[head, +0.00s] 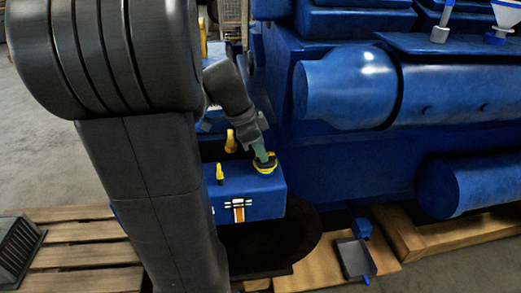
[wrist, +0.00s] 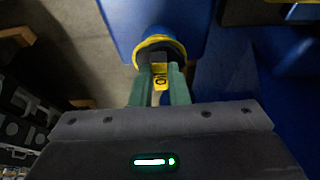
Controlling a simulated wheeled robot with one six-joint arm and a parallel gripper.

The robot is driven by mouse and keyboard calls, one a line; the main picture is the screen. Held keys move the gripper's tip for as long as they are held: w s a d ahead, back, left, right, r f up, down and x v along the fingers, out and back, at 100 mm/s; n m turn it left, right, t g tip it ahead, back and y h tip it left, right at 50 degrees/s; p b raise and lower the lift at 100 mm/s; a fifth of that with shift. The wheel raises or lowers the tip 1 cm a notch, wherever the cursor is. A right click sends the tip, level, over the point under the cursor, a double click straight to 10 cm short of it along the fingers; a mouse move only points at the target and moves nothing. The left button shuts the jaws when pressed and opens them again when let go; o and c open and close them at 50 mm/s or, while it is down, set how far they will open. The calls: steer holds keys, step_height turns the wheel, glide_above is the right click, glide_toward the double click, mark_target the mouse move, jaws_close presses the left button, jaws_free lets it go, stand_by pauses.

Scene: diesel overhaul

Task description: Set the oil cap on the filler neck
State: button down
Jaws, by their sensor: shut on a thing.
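My gripper (wrist: 161,72) has green fingers shut on the yellow lettered grip of the oil cap (wrist: 160,44). The cap is round, dark in the middle and yellow at the rim. In the head view my gripper (head: 261,154) points down, and the cap (head: 265,166) is at the right end of the top of a blue box-shaped housing (head: 263,203). The filler neck is not distinguishable; the cap and fingers cover that spot. I cannot tell whether the cap touches the neck or is slightly above it.
Two yellow fittings, one nearer (head: 220,174) and one farther (head: 231,141), stand up left of the cap. The big blue engine (head: 350,85) fills the right side. A dark tray (head: 355,258) lies on the wooden pallet. Bare floor (head: 50,165) is at the left.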

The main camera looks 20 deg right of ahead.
steer(key=shift+f+b, duration=0.55)
stand_by(0.5)
stand_by(0.4)
steer(key=c, duration=1.3)
jaws_free()
steer(key=v, duration=1.4)
